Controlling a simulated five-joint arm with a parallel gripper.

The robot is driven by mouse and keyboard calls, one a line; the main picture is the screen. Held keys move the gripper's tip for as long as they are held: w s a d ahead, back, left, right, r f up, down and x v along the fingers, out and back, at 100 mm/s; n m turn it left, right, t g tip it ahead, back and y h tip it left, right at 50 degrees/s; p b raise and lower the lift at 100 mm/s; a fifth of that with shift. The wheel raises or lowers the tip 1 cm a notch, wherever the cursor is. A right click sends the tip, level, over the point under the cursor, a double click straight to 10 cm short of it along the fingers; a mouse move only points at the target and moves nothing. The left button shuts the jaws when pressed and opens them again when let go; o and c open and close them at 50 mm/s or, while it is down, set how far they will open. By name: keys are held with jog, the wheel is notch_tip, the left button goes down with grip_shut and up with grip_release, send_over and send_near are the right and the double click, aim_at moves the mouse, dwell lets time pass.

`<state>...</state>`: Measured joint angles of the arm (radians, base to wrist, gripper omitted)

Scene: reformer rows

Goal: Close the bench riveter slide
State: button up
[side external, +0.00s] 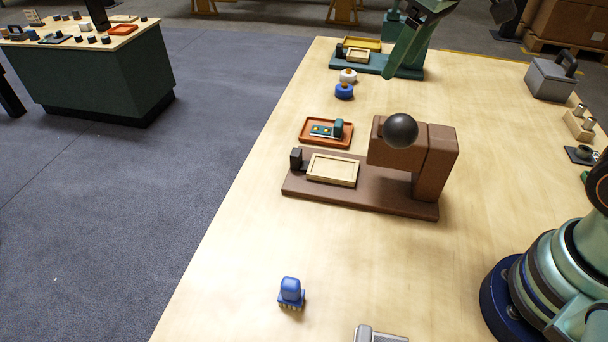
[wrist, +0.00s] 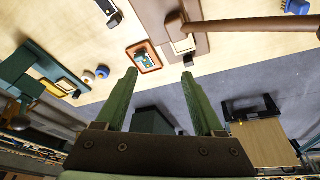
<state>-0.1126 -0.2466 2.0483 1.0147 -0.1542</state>
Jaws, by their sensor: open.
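A brown bench machine (side external: 425,160) with a long base stands mid-table in the side view, and it looks like the riveter. Its pale, shallow slide tray (side external: 332,170) lies out on the base, left of the raised head. A small dark block (side external: 296,158) stands at the tray's outer end. The machine's lever ends in a black ball (side external: 400,131). In the wrist view the tray (wrist: 183,45) shows beyond my gripper (wrist: 158,74). My gripper's green fingers are apart and empty, away from the tray.
An orange tray (side external: 313,142) sits just behind the brown base. A green machine (side external: 405,72) with a pale tray stands at the far end. White and blue knobs (side external: 344,91) lie between. A blue brush (side external: 290,292) stands in front; bare table surrounds it.

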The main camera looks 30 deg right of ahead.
jog(key=w+a+f+n+g, duration=0.2)
jog(key=w+a+f+n, duration=0.15)
jog(key=w+a, duration=0.35)
jog(key=n+g, duration=0.2)
jog(key=n, duration=0.1)
send_near(296, 152)
jog(key=shift+m, duration=0.25)
notch_tip(296, 152, down, 10)
jog(key=shift+a+f, duration=0.15)
grip_shut()
dwell(0.9)
